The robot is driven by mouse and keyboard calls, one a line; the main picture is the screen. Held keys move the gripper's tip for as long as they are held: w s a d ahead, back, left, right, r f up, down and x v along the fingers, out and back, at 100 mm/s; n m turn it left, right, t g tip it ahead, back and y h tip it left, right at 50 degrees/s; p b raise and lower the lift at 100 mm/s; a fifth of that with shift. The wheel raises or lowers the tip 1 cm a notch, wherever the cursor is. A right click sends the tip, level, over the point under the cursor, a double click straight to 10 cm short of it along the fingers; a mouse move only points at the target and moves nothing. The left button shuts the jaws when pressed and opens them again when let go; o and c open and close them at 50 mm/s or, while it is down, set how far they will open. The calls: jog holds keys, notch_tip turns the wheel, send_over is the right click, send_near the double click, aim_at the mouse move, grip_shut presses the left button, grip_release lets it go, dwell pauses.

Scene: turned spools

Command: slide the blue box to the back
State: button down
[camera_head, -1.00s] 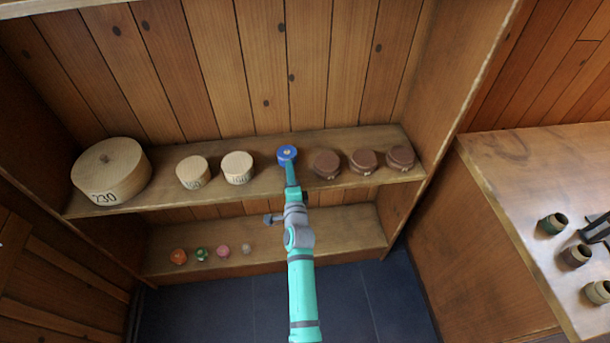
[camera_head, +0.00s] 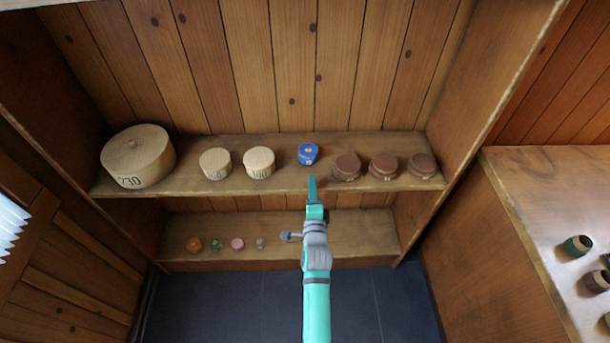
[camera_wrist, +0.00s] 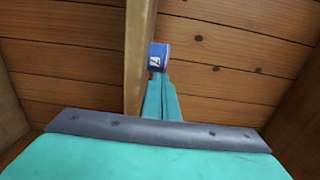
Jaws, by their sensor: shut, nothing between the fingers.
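The blue box (camera_head: 308,154) is a small round lidded box on the upper shelf (camera_head: 233,184), between pale round boxes and brown ones. It stands upright, with bare shelf in front of it. In the wrist view the blue box (camera_wrist: 159,55) shows a white label, just beyond the fingertips. My gripper (camera_head: 312,180) is shut and empty at the shelf's front edge, in front of the box. A small gap shows between its tips and the box in the head view. In the wrist view the shut fingers (camera_wrist: 161,80) point at the box.
Left of the blue box are two pale boxes (camera_head: 259,162) and a large one marked 230 (camera_head: 138,157). Close on its right are brown boxes (camera_head: 346,167). A lower shelf (camera_head: 335,236) holds small coloured items (camera_head: 237,244). A counter with spools (camera_head: 577,246) stands at right.

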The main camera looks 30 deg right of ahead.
jog(key=v, duration=0.7)
jog(key=shift+w+a, duration=0.2)
jog(key=shift+a, duration=0.05)
jog(key=s+a+f+n+y, duration=0.2)
jog(key=s+a+n, duration=0.4)
jog(key=s+a, duration=0.25)
jog(key=s+a+f+n+y, duration=0.2)
jog(key=s+a+n, duration=0.3)
jog(key=s+a, duration=0.3)
jog(key=s+a+r+n+y, duration=0.1)
jog(key=s+a+r+n, duration=0.1)
jog(key=s, duration=0.4)
jog(key=s+a+r+n+y, duration=0.1)
jog(key=s+a+r+n, duration=0.2)
jog(key=s+n, duration=0.3)
jog(key=s+a+r+n+g+y, duration=0.1)
jog(key=s+a+r+n, duration=0.2)
jog(key=s, duration=0.4)
jog(key=shift+a+n, duration=0.5)
jog(key=shift+a, duration=0.15)
jog(key=shift+r, duration=0.1)
